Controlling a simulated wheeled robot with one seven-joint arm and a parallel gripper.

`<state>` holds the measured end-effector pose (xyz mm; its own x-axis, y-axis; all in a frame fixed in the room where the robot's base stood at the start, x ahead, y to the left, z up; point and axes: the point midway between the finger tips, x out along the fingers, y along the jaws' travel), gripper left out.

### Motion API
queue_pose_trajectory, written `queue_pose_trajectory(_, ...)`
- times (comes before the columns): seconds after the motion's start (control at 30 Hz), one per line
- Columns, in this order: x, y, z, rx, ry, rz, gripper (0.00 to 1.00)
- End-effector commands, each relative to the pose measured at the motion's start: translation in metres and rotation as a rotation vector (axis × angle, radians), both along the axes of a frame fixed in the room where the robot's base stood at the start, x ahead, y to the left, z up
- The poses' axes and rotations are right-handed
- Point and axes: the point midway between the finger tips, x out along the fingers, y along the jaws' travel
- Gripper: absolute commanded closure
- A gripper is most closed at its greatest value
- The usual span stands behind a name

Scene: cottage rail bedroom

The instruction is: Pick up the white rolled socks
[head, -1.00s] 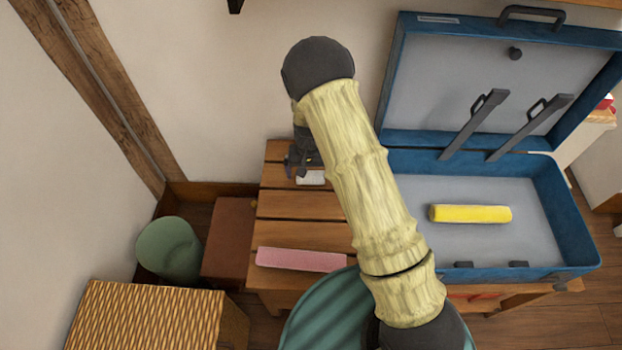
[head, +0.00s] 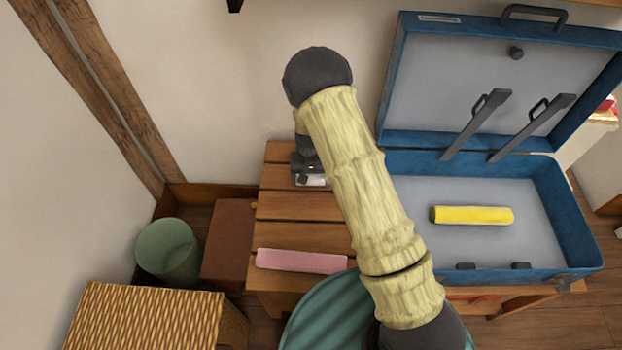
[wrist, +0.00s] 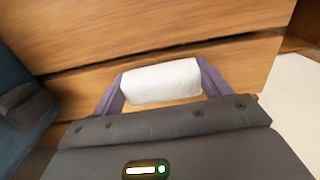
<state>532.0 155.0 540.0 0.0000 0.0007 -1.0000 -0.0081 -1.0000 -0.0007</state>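The white rolled socks (wrist: 160,82) lie between my gripper's two purple fingers in the wrist view, over the wooden slats. The finger on each side comes right up to an end of the roll; I see no clear gap, but whether they press on it I cannot tell. In the head view my gripper (head: 309,178) is low over the back left of the slatted wooden bench (head: 300,206), partly hidden by my arm. A bit of the white socks (head: 313,182) shows beneath it.
A pink roll (head: 301,261) lies at the bench's front. The open blue suitcase (head: 577,225) stands to the right, with a yellow roll (head: 474,215) inside. A green bin (head: 167,250) and a wicker box (head: 145,320) are at left. The wall is close behind.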

Motion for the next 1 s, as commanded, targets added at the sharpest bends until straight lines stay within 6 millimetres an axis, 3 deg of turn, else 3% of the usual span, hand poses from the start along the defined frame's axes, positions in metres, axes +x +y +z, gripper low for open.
queue_pose_trajectory(0.37,0.000,0.000,0.007,0.000,-0.001,0.001,0.45)
queue_pose_trajectory(0.8,0.001,0.000,0.084,0.000,-0.003,0.000,0.45)
queue_pose_trajectory(1.0,0.000,0.000,0.100,-0.001,0.000,0.000,0.45)
